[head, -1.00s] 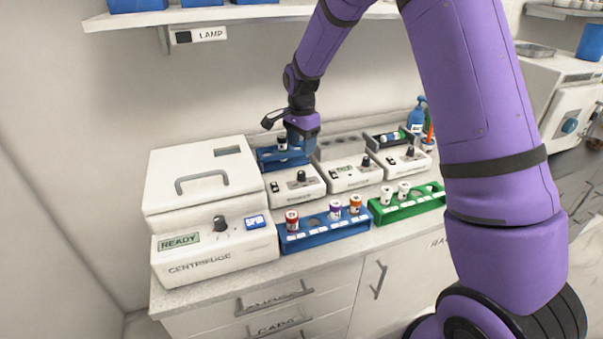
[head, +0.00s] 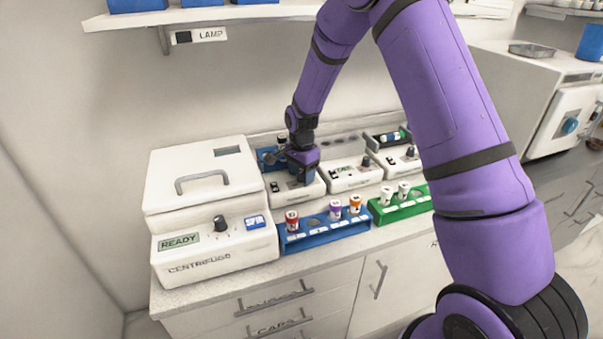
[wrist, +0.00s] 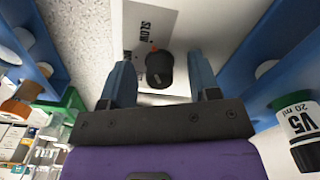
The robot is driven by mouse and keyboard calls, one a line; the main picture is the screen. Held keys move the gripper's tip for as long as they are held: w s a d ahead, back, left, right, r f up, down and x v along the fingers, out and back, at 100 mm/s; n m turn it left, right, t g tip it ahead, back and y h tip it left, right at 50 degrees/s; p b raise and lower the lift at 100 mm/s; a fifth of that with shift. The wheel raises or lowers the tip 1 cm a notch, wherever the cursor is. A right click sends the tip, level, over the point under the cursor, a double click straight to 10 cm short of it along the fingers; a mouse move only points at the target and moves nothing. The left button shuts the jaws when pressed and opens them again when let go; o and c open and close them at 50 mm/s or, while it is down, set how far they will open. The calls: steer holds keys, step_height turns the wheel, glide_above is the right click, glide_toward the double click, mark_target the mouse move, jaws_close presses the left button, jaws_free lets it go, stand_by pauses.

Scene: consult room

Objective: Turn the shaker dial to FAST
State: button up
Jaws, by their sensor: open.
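The shaker (head: 286,194) is a white box just right of the centrifuge. A blue rack (head: 268,153) stands on its top. Its black dial (wrist: 159,70) shows in the wrist view on a pale panel, beside the printed word SLOW (wrist: 146,27) and a small red-orange mark. FAST cannot be read. My gripper (wrist: 161,62) is open, with one blue finger on each side of the dial and a visible gap to each. In the head view my gripper (head: 304,177) hangs over the shaker's front and hides the dial.
The centrifuge (head: 205,215), reading READY, stands close on the left. Two similar white devices (head: 348,178) (head: 397,162) stand to the right. In front are a blue rack (head: 325,236) and a green rack (head: 403,208) with capped tubes. A V5 bottle (wrist: 300,130) is near my gripper.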

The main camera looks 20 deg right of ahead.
steer(key=c, duration=0.9)
